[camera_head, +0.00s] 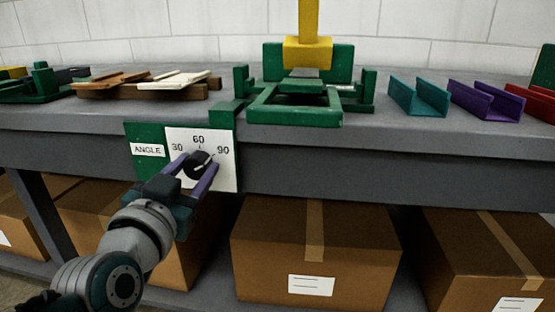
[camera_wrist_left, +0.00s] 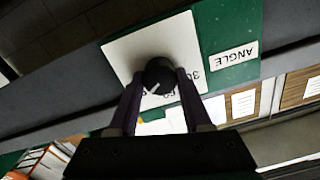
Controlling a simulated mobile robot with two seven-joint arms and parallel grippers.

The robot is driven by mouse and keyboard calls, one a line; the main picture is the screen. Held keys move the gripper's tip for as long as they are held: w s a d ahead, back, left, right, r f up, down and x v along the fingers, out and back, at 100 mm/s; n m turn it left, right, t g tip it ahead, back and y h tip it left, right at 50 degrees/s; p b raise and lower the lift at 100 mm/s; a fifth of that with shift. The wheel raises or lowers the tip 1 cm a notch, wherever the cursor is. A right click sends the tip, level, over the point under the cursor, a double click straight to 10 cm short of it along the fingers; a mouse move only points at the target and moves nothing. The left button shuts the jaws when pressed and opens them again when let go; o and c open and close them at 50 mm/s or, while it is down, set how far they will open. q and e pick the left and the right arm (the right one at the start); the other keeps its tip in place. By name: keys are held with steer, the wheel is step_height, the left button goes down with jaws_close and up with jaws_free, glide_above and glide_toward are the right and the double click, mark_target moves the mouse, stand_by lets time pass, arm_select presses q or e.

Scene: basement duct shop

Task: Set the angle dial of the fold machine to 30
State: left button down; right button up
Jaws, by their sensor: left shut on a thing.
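The fold machine (camera_head: 295,116) is a green frame with a yellow post, standing on the bench. Its green angle panel (camera_head: 133,131) hangs on the bench front, with a white plate marked 30, 60 and 90. The black angle dial (camera_head: 199,163) sits on this plate. Its white pointer line slants right and slightly up, seemingly between 60 and 90, closer to 90. My left gripper (camera_head: 198,169) is shut on the dial, a purple finger on each side. In the left wrist view the dial (camera_wrist_left: 159,73) shows between the fingertips; some numbers are partly hidden. My right gripper is not in view.
The grey bench (camera_head: 400,158) runs across the view. A teal channel (camera_head: 418,97) and a purple channel (camera_head: 486,101) lie on it at right. Wooden strips (camera_head: 150,88) lie at left. Cardboard boxes (camera_head: 270,250) stand on the shelf below, close to my left arm.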

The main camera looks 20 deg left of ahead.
arm_select(q)
steer(key=shift+n, duration=0.4)
steer(key=shift+n+p, duration=0.55)
steer(key=shift+n, duration=0.35)
steer(key=n, duration=0.2)
steer(key=shift+n+p, duration=0.3)
steer(key=shift+n, duration=0.1)
steer(key=n, duration=0.2)
steer(key=shift+n, duration=0.3)
steer(key=n, duration=0.3)
steer(key=shift+a+n, duration=0.1)
steer(key=shift+n, duration=0.2)
steer(key=n, duration=0.5)
steer(key=shift+f, duration=0.1)
steer(key=n+b, duration=0.1)
steer(key=n, duration=0.5)
steer(key=shift+n+h+b, duration=0.3)
steer(key=shift+n+b, duration=0.05)
steer(key=shift+n, duration=0.05)
